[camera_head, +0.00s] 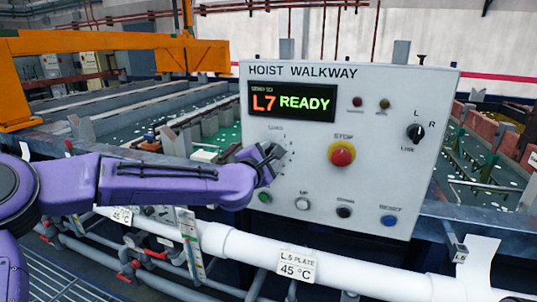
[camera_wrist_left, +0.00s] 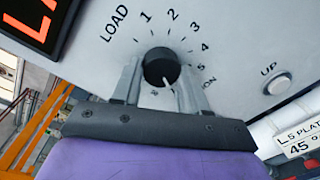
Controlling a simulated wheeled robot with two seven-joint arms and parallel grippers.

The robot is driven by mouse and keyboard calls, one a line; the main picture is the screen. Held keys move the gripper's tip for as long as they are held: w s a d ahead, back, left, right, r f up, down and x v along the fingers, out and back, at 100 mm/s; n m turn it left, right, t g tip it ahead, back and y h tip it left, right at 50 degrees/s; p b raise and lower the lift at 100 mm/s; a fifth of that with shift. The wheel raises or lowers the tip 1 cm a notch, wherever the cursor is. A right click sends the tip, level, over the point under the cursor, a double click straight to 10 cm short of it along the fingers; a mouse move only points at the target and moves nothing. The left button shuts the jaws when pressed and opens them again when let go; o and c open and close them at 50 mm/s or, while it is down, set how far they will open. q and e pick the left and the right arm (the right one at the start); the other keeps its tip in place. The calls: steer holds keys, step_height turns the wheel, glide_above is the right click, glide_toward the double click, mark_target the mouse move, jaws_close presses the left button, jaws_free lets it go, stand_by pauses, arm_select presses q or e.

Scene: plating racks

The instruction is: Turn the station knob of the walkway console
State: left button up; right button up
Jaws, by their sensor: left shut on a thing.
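The walkway console (camera_head: 420,80) is a light grey panel headed HOIST WALKWAY. Its display (camera_head: 291,102) reads L7 READY. The station knob is a round black dial (camera_wrist_left: 160,66) in the left wrist view, ringed by LOAD and numbered marks. Its white pointer line faces the bottom of the picture; the lower marks are partly hidden. My left gripper (camera_head: 267,160) reaches the panel from the left and covers most of the knob in the head view. Its two fingers (camera_wrist_left: 160,80) are shut on the knob, one on each side. My right gripper is not in view.
A red STOP button (camera_head: 341,154) sits right of the knob, with a row of small buttons including UP (camera_head: 302,204) below. A black selector (camera_head: 415,133) is at the upper right. A white pipe (camera_head: 250,246) runs below the console, and an orange frame (camera_head: 110,42) stands behind left.

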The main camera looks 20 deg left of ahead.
arm_select(q)
steer(key=shift+d+r+m+y+p, duration=0.1)
steer(key=shift+m+y+p, duration=0.4)
steer(key=shift+m, duration=2.5)
steer(key=shift+r+m+y+p, duration=0.1)
steer(key=shift+m+p, duration=0.65)
steer(key=shift+m, duration=2.25)
steer(key=o, duration=1.1)
steer(key=shift+c, duration=0.2)
steer(key=s+b, duration=0.1)
steer(key=s, duration=0.9)
steer(key=shift+s+r+b, duration=0.2)
steer(key=shift+s+b, duration=0.1)
steer(key=shift+b, duration=0.1)
